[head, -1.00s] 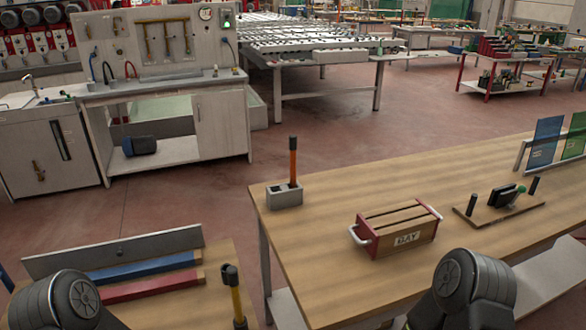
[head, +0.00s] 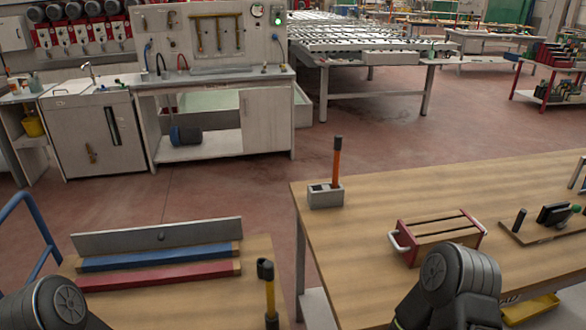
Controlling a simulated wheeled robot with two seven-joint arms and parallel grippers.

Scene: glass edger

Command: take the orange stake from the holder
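The orange stake (head: 336,172) stands upright in the grey block-shaped holder (head: 325,197). It has a dark top end. The holder sits at the far left corner of the large wooden table. My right arm shows at the bottom, in front of this table, and my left arm shows at the bottom left corner. Neither gripper shows in the head view, so I cannot see their fingers.
A red-sided wooden box (head: 437,237) with pale handles lies right of the holder, and a board with black posts (head: 545,222) lies beyond it. A lower table (head: 200,291) at left carries blue and red bars and a yellow-handled tool (head: 268,290). The tabletop around the holder is clear.

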